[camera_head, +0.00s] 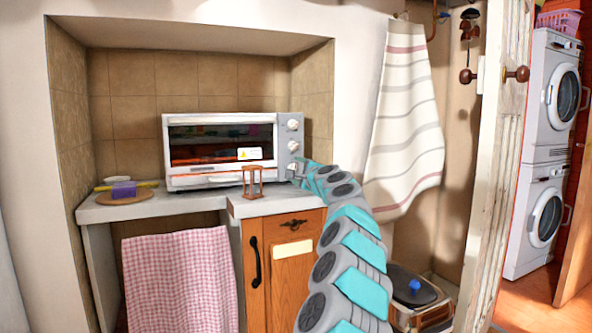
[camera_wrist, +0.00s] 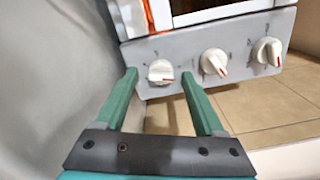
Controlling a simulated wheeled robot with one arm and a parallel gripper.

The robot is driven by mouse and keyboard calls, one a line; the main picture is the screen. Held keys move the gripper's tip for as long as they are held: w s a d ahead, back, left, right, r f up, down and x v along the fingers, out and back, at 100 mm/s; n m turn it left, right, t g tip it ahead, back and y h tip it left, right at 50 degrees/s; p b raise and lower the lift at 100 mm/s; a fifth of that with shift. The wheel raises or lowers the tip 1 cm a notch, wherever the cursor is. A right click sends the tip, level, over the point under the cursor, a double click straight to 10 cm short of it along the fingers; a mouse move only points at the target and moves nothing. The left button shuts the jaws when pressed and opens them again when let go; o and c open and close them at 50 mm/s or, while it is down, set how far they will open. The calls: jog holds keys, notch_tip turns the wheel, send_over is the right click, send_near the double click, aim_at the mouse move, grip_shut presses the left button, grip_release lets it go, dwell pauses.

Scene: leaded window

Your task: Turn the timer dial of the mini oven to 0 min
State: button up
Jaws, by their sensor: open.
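The mini oven (camera_head: 222,178) stands on the counter in the tiled recess. Its front panel carries three white dials in a column. In the wrist view they run left to right: lowest dial (camera_wrist: 160,72), middle dial (camera_wrist: 214,63), upper dial (camera_wrist: 267,52). The lowest dial's red mark points toward the lower right of that picture. My gripper (camera_wrist: 158,74) is open, with one green finger on either side of the lowest dial; contact cannot be told. In the head view my gripper (camera_head: 298,170) is at the panel's lower end and hides that dial. Panel labels are too small to read.
A small wooden hourglass-shaped frame (camera_head: 252,182) stands on the counter before the oven, left of my gripper. A round board (camera_head: 122,199) with a purple block is at the counter's left. A striped towel (camera_head: 406,130) hangs to the right of my arm.

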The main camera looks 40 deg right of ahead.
jog(key=shift+w, duration=0.2)
grip_shut()
dwell(0.6)
